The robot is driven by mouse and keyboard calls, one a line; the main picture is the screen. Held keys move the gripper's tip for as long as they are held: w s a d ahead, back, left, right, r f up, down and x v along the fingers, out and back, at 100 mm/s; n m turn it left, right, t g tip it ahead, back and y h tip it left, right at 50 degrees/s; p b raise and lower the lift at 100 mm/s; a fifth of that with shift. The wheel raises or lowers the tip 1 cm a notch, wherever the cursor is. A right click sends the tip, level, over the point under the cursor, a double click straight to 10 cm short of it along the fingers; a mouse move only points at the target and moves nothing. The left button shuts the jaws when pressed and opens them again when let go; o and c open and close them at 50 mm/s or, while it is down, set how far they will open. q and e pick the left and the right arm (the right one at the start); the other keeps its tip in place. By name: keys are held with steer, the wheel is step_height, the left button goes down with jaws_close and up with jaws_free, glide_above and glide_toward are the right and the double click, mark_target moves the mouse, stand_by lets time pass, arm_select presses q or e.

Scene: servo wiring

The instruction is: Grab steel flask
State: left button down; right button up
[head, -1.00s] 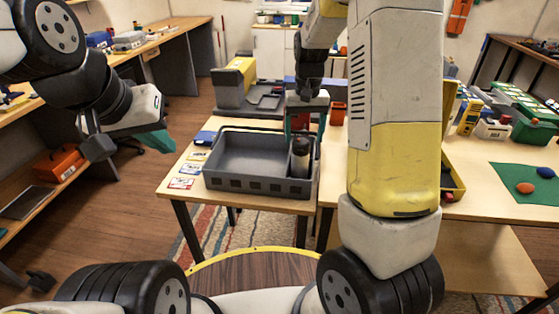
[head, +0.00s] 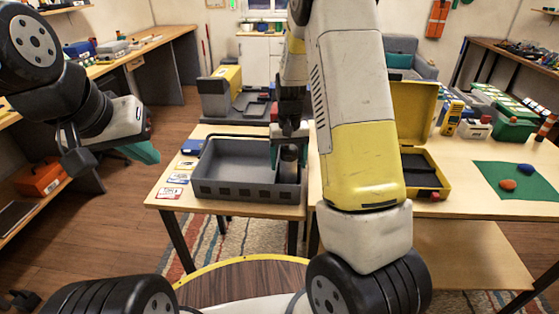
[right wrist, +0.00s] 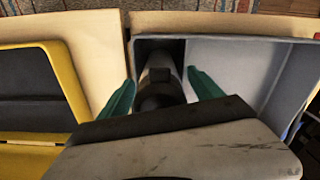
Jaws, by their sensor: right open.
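The steel flask (head: 289,160) stands in the right end of the grey tray (head: 247,193), its upper part partly hidden by my gripper. In the right wrist view the flask (right wrist: 160,68), steel with a dark part, sits between my fingers. My right gripper (head: 289,152) is open over the flask, with one green finger on each side; in the right wrist view (right wrist: 157,95) there is a gap between the fingers and the flask. My left gripper (head: 112,158) hangs at the left, away from the table; its jaw opening is unclear.
An open yellow case (head: 425,160) stands right of the tray. Cards (head: 170,193) lie left of the tray. The tray's middle is bare.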

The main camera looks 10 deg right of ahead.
jaws_close()
